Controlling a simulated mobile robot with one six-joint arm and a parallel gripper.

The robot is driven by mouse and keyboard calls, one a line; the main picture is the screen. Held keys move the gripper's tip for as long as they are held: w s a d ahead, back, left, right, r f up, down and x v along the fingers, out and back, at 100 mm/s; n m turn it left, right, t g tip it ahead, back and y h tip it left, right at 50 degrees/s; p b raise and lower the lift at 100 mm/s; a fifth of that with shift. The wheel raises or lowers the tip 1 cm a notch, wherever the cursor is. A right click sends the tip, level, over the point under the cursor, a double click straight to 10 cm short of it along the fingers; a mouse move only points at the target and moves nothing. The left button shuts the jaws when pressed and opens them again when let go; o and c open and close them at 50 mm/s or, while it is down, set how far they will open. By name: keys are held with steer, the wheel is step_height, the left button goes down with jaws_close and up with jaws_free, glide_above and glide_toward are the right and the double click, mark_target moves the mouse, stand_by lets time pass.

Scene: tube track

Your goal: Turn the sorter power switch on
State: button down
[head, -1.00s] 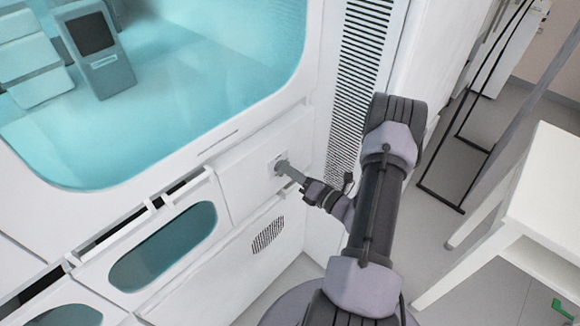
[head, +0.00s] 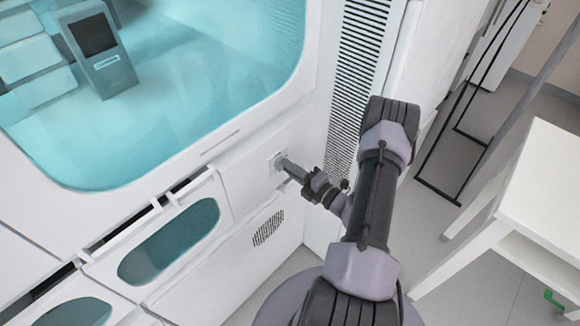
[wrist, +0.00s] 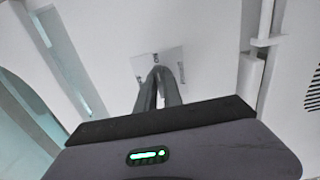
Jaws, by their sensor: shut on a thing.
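The power switch's small square plate (wrist: 174,58) is on the white front panel of the sorter, with small dark marks on it in the wrist view. In the head view the plate (head: 272,159) sits below the large window. My gripper (head: 281,164) reaches it from the right. In the wrist view its two fingers (wrist: 158,72) come together at the plate, shut on the switch. The switch's knob is hidden by the fingertips, so I cannot tell which way it is turned.
The sorter's large teal window (head: 170,100) is above and left of my gripper. Drawers with oval windows (head: 168,242) are lower left. A black vent strip (head: 352,80) runs upright on the right. A white table (head: 545,190) stands at the far right, with grey floor between.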

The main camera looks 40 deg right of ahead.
stand_by(0.5)
steer(key=c, duration=1.5)
jaws_free()
steer(key=s, duration=0.5)
steer(key=s+d+p, duration=0.1)
steer(key=s, duration=0.5)
steer(key=s+p, duration=0.1)
steer(key=s, duration=0.5)
steer(key=shift+s+d, duration=0.15)
steer(key=shift+s, duration=0.05)
